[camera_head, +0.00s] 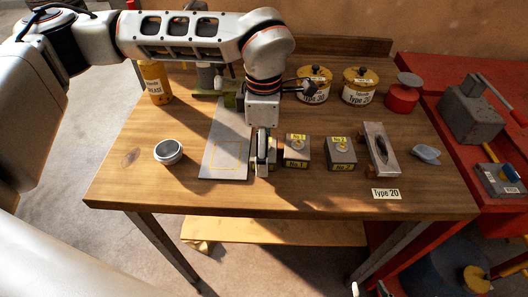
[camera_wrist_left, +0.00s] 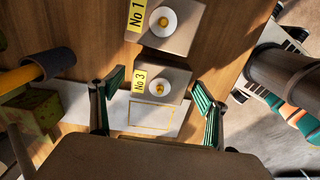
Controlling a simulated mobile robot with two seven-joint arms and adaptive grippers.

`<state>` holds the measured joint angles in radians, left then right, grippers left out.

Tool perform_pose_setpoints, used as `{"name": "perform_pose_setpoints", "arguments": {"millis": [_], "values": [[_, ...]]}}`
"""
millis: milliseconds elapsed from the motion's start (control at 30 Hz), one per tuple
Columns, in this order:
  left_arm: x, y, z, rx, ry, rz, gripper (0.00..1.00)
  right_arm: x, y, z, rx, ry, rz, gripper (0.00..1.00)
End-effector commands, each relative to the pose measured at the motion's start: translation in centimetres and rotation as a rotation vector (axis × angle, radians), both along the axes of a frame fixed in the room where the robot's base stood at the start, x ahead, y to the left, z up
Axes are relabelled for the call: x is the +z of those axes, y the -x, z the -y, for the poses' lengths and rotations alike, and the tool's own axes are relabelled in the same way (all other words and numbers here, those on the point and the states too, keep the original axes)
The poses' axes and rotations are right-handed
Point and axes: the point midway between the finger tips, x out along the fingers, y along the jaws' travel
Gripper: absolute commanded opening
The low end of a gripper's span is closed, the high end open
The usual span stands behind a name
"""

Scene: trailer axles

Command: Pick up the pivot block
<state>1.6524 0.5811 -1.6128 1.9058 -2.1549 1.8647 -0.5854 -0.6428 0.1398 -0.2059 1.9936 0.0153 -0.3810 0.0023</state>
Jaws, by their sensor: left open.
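Three grey blocks with white discs and yellow number labels stand in a row; none is marked as the pivot block, so I cannot tell which it is. Block No 3 (camera_wrist_left: 176,76) lies ahead of my left gripper (camera_wrist_left: 158,84), whose green-padded fingers are spread apart with nothing held. In the head view my left gripper (camera_head: 262,166) points down beside the white plate and hides most of block No 3. Block No 1 (camera_head: 297,160) is just right of it, and block No 2 (camera_head: 341,160) is farther right. My right gripper is not in view.
The white plate (camera_head: 222,172) with a yellow outline lies left of the gripper. Yellow tins (camera_head: 315,82) stand behind.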

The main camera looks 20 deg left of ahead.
Motion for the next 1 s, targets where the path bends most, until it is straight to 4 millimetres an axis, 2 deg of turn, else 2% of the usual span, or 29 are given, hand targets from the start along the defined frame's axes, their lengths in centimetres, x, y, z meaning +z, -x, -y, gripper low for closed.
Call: {"name": "perform_pose_setpoints", "arguments": {"millis": [267,500,800,1000], "values": [[-0.2,0.0,0.0,-0.001,0.000,0.002,0.75,0.2,-0.3,0.0,0.000,0.000,0.005,0.40],[-0.2,0.0,0.0,0.000,0.000,0.002,0.14,0.3,-0.4,0.1,0.000,0.001,0.008,0.40],[0.0,-0.1,0.1,0.000,0.002,0.004,0.14,0.2,-0.4,0.1,-0.001,0.001,0.006,0.40],[1.4,-0.2,0.1,0.000,0.002,0.007,0.14,0.2,-0.3,0.1,-0.001,0.001,0.005,0.40]]}}
